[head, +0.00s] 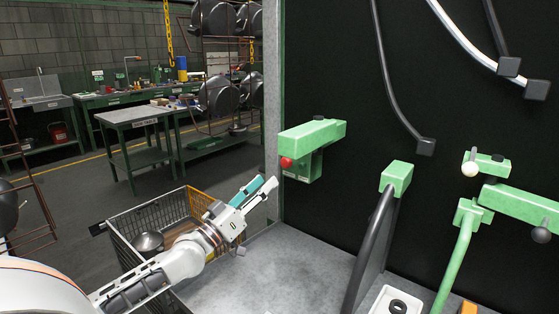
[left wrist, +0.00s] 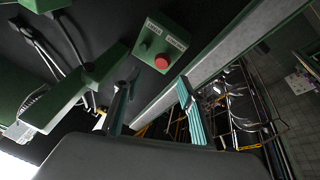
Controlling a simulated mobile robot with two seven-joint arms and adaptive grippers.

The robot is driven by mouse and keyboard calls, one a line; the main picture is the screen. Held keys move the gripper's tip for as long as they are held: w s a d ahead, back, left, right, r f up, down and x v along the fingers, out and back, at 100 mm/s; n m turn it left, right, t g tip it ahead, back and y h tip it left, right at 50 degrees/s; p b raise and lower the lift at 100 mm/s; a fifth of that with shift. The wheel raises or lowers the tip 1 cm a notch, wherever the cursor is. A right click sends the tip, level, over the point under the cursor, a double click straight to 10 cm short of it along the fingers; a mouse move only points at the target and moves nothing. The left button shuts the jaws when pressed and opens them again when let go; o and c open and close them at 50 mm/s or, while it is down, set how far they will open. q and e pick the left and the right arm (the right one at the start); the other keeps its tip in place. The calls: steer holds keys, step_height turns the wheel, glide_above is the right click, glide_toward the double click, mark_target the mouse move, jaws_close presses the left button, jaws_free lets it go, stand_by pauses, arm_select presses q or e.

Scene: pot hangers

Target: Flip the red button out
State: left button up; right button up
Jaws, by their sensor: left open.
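The red button (head: 286,163) is on the left end of a green control box (head: 303,166), under a green arm-like bracket on the dark panel. In the left wrist view the red button (left wrist: 162,63) is round and sits on the box face (left wrist: 150,42) beside small labels and a dark knob. My left gripper (head: 265,184) is open and empty, just left of and below the button in the head view. In the left wrist view its two fingers (left wrist: 157,84) are apart, with the button between and beyond their tips. No contact shows. My right gripper is not in view.
A wire basket (head: 150,222) with a metal bowl stands under my left arm. Green brackets, levers and hanging cables fill the panel at right. The panel's grey edge post (head: 272,80) stands close to my left gripper. The grey ledge (head: 270,275) is mostly clear.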

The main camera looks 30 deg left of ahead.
mark_target(283, 163)
arm_select(q)
steer(key=shift+x, duration=4.2)
steer(key=shift+a, duration=0.2)
